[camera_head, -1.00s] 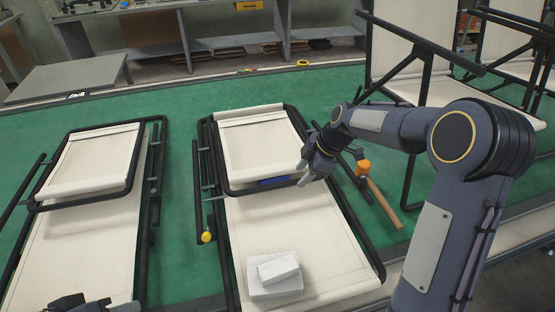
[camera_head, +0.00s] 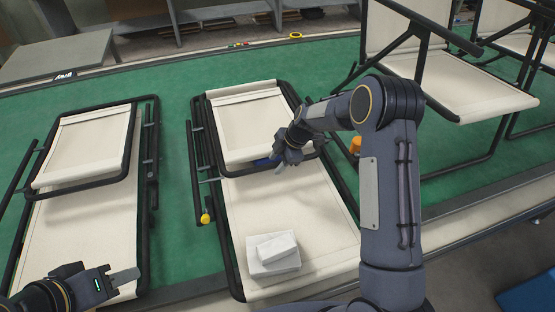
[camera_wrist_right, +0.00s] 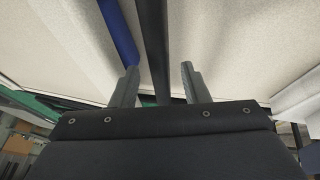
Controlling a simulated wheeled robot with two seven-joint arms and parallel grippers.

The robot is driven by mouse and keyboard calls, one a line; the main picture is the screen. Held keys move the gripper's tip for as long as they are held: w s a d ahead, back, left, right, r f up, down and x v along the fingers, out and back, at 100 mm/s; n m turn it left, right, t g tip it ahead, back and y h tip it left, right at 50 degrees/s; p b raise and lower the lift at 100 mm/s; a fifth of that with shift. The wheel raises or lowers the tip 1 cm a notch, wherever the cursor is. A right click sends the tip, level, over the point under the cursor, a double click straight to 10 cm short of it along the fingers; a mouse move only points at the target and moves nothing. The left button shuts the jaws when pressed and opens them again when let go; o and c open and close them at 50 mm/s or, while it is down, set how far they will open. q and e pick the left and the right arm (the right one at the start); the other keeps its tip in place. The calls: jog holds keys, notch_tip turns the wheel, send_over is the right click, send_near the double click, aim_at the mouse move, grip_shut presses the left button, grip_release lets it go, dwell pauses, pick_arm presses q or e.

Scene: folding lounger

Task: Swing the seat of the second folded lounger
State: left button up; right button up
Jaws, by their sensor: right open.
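Two folded loungers with cream fabric and black tube frames lie side by side: a left one (camera_head: 80,235) and a right one (camera_head: 315,205). The right lounger's smaller folded panel (camera_head: 248,125) lies flat over its far part. My right gripper (camera_head: 277,166) is open at the near edge of that panel, right of its middle. In the right wrist view a black tube (camera_wrist_right: 153,40) runs between the open fingers (camera_wrist_right: 159,70), with a blue strip (camera_wrist_right: 119,32) beside it. I cannot tell whether the fingers touch the tube. My left gripper (camera_head: 125,276) is over the left lounger's near end; its finger gap is unclear.
White blocks (camera_head: 273,253) are stacked on the right lounger's near part. A yellow-tipped tool (camera_head: 206,217) lies between the loungers. An orange-headed tool (camera_head: 355,145) is partly hidden behind my right arm. Unfolded loungers (camera_head: 445,85) stand at the right on the green surface (camera_head: 180,245).

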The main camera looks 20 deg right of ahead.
grip_shut()
jog(key=shift+r, duration=0.1)
